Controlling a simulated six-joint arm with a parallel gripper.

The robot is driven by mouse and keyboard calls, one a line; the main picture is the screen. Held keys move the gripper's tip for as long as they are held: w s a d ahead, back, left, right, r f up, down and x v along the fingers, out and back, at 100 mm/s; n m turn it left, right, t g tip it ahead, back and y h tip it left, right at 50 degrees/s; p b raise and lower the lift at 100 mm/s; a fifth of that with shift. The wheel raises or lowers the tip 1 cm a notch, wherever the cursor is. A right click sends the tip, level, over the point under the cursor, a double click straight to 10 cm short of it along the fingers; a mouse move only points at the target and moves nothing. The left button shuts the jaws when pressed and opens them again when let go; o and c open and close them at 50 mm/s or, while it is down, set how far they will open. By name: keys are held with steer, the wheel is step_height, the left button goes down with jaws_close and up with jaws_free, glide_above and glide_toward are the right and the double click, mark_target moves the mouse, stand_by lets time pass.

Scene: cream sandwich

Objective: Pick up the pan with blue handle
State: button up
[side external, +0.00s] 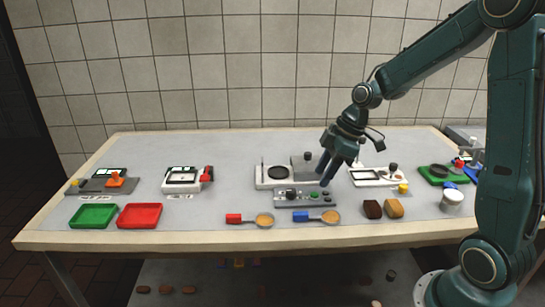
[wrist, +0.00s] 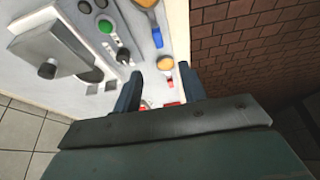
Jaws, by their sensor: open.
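The pan with the blue handle (side external: 331,217) lies flat near the table's front edge, its blue handle pointing left. In the wrist view its blue handle (wrist: 157,38) shows near the top, with the pan cut off by the frame edge. The pan with the red handle (side external: 264,220) lies to its left; its round part (wrist: 165,62) shows between my fingers in the wrist view. My gripper (side external: 325,172) is open and empty, above the table behind the blue-handled pan and apart from both pans.
A control panel with knobs (side external: 290,199) lies just behind the pans. Green (side external: 93,216) and red (side external: 139,216) trays lie at left. Bare table lies between the red tray and the pans.

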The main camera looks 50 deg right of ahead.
steer(key=shift+w+d+f, duration=0.1)
steer(key=shift+d+f, duration=0.05)
steer(key=shift+f, duration=0.1)
steer(key=shift+f, duration=0.1)
glide_above(300, 212)
steer(key=s+d, duration=0.1)
steer(key=s, duration=0.1)
steer(key=shift+w+d+f, duration=0.1)
steer(key=shift+f, duration=1.85)
steer(key=shift+w+d+f, duration=0.1)
steer(key=shift+f, duration=1.85)
steer(key=shift+f, duration=0.1)
steer(key=shift+x, duration=2.5)
steer(key=shift+s, duration=0.1)
jaws_close()
